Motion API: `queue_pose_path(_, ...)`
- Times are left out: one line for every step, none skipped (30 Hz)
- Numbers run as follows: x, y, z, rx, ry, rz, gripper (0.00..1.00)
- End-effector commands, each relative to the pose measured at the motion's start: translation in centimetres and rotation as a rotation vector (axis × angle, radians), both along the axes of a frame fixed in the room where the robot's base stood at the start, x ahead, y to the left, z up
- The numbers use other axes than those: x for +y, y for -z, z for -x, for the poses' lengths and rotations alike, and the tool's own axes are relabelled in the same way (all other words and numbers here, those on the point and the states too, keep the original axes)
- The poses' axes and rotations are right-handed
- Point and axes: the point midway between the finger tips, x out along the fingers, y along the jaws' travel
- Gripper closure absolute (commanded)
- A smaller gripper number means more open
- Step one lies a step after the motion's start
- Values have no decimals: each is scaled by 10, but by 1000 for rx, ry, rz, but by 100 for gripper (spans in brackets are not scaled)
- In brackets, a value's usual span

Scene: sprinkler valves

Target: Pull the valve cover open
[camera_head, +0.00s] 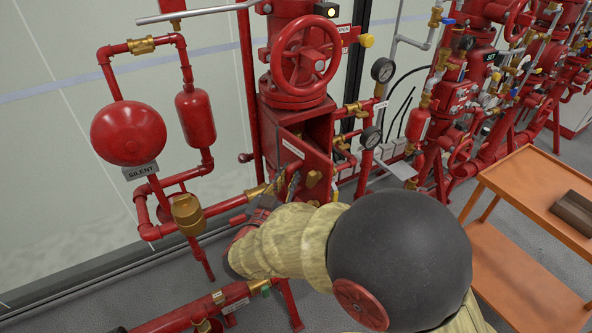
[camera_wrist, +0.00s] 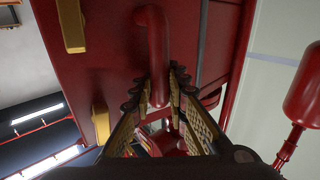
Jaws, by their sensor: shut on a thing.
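The red valve cover (camera_head: 309,163) is on the front of the red valve body, below the large handwheel. A dark gap shows above its slanted upper edge, so it looks partly open. In the wrist view the cover (camera_wrist: 110,55) fills the upper left, with brass pieces on it. A red bar handle (camera_wrist: 155,50) runs down from it between my fingers. My gripper (camera_wrist: 160,92) is shut on this handle, one finger on each side. In the head view my gripper (camera_head: 282,186) is at the cover's lower left, and the handle is hidden there.
A red handwheel (camera_head: 304,58) is above the cover. A red alarm bell (camera_head: 128,133) and pipes with a brass fitting (camera_head: 188,214) stand close on the left. Gauges (camera_head: 382,70) and more valves are on the right. An orange cart (camera_head: 530,185) stands at the right.

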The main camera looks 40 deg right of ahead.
Motion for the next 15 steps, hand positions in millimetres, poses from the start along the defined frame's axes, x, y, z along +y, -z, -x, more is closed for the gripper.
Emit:
queue_pose_path(5, -6, -4, -6, 18, 4, 100)
queue_pose_path(6, -6, -5, -6, 32, 4, 100)
queue_pose_path(7, -6, -4, -7, 32, 4, 100)
queue_pose_path(8, -7, -5, -9, 31, 4, 100)
queue_pose_path(10, -7, -5, -9, 30, 4, 100)
queue_pose_path(11, -6, -6, -9, 30, 4, 100)
queue_pose_path(12, -6, -6, -9, 29, 5, 100)
queue_pose_path(13, -7, -7, -10, 29, 4, 100)
queue_pose_path(14, -7, -8, -10, 29, 4, 100)
queue_pose_path(15, -7, -8, -11, 29, 4, 100)
queue_pose_path(16, -7, -8, -11, 29, 4, 100)
queue_pose_path(16, -6, -9, -11, 29, 4, 100)
queue_pose_path(17, -6, -9, -11, 29, 4, 100)
queue_pose_path(17, -6, -9, -11, 29, 4, 100)
queue_pose_path(18, -6, -9, -11, 29, 4, 100)
